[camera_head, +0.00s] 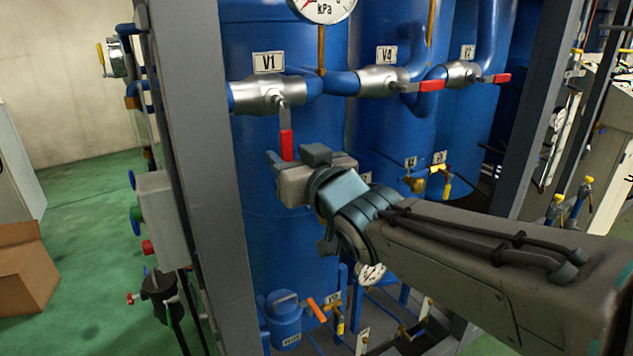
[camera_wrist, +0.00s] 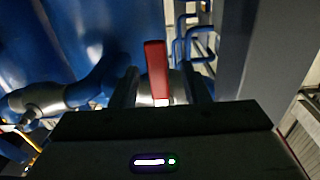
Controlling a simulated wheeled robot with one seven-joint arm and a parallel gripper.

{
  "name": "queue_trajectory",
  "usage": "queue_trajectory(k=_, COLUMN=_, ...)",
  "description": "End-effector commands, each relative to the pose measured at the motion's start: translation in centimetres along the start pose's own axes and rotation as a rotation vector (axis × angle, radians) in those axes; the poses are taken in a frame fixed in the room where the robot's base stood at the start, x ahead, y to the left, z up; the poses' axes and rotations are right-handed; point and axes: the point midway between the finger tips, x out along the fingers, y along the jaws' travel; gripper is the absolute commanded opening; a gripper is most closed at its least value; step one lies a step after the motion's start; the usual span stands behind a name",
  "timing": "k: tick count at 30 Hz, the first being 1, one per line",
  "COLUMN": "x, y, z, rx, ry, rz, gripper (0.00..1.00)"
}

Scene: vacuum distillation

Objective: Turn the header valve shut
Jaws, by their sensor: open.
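The valve labelled V1 (camera_head: 262,95) sits on the blue header pipe at the upper left of the rig. Its red lever (camera_head: 287,144) hangs straight down, across the pipe. My gripper (camera_head: 291,160) is just below and around the lever's lower end. In the wrist view the red lever (camera_wrist: 156,72) stands between the two dark fingers of my gripper (camera_wrist: 164,88), with gaps on both sides. The jaws are open. The lever's tip by the jaws is partly hidden in the head view.
Valves labelled V4 (camera_head: 381,82) and V2 (camera_head: 461,74) stand right of V1, their red levers lying along the pipe. A pressure gauge (camera_head: 320,8) is above. Grey frame posts (camera_head: 190,150) (camera_head: 545,110) flank the rig. Blue tanks (camera_head: 290,220) stand close behind.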

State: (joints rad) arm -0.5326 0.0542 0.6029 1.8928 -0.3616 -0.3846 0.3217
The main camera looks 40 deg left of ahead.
Motion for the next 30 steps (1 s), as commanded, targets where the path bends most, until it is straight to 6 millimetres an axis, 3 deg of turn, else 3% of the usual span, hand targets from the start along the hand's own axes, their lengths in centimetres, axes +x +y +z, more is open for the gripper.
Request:
queue_trajectory(k=18, x=-9.6, y=-0.6, z=0.0, rx=-0.001, ry=-0.002, rz=-0.006, gripper=0.42)
queue_trajectory(k=30, x=-11.2, y=-0.6, z=0.2, rx=0.001, ry=-0.004, rz=-0.007, gripper=0.42)
